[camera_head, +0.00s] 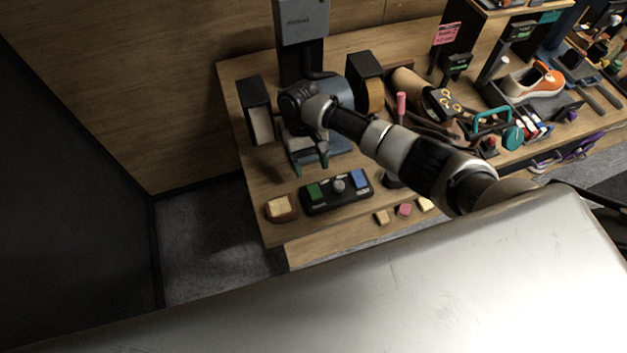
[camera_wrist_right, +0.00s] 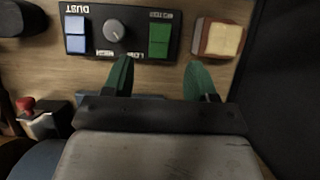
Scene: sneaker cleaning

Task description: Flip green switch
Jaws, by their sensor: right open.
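The green switch (camera_head: 314,191) sits at the left end of a black control box (camera_head: 322,205) on the bench. A round grey knob (camera_head: 338,186) is in the middle and a blue switch (camera_head: 360,178) is at the right end. In the right wrist view, the green switch (camera_wrist_right: 159,39) lies just beyond my open fingers, between their lines. My right gripper (camera_head: 311,166) is open and empty, pointing down behind the box on its green-switch side; its green fingertips also show in the right wrist view (camera_wrist_right: 160,76). I see no contact. My left gripper is out of view.
A sponge-like block on a brown base (camera_head: 281,207) stands left of the box. Small blocks (camera_head: 404,210) lie to its right front. A grey machine (camera_head: 301,22) stands behind. An orange and white sneaker (camera_head: 536,81) and tools crowd the right side.

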